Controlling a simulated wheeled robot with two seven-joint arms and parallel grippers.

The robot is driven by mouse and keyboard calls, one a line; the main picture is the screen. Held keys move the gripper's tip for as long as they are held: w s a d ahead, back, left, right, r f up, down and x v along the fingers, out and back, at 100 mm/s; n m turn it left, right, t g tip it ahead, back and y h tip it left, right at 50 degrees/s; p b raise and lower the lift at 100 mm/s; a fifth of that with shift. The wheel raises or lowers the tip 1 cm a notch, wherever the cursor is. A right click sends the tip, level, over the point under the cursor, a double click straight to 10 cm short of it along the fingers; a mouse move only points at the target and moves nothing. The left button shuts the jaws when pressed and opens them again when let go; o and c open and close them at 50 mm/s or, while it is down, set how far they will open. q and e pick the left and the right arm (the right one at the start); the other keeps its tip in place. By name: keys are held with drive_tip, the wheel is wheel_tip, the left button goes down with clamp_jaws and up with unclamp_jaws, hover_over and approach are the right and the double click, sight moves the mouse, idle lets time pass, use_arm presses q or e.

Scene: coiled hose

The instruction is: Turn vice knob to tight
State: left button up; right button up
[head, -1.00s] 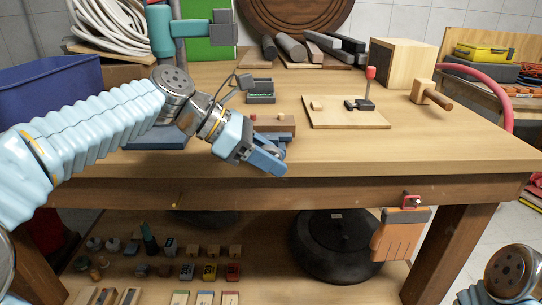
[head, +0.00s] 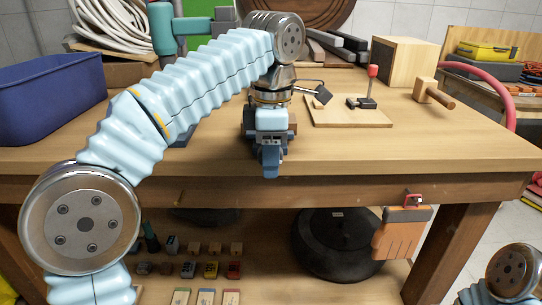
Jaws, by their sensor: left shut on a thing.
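The vice (head: 248,118) is at the front edge of the workbench, mostly covered by my left gripper. Slivers of its dark body show on both sides of the wrist. My left gripper (head: 270,168) points down and toward the front at the vice's front side. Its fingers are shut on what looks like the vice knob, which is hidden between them. I cannot see the knob's angle. My right gripper is out of view; only a joint of my right arm shows at the lower right.
A wooden board (head: 345,113) with a red-tipped toggle clamp (head: 372,82) lies right of the vice. A wooden box (head: 403,65) and a mallet (head: 432,93) stand farther right. A blue bin (head: 50,98) is at the left.

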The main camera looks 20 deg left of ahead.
use_arm(q)
drive_tip(key=g+y, duration=0.1)
drive_tip(key=y, duration=0.3)
drive_tip(key=shift+d+y, duration=0.1)
drive_tip(key=shift+y, duration=0.2)
drive_tip(key=shift+f+g+y, duration=0.1)
drive_tip(key=shift+g+y, duration=0.5)
drive_tip(key=shift+y, duration=1.1)
drive_tip(key=o, duration=0.7)
drive_tip(key=shift+a, duration=0.2)
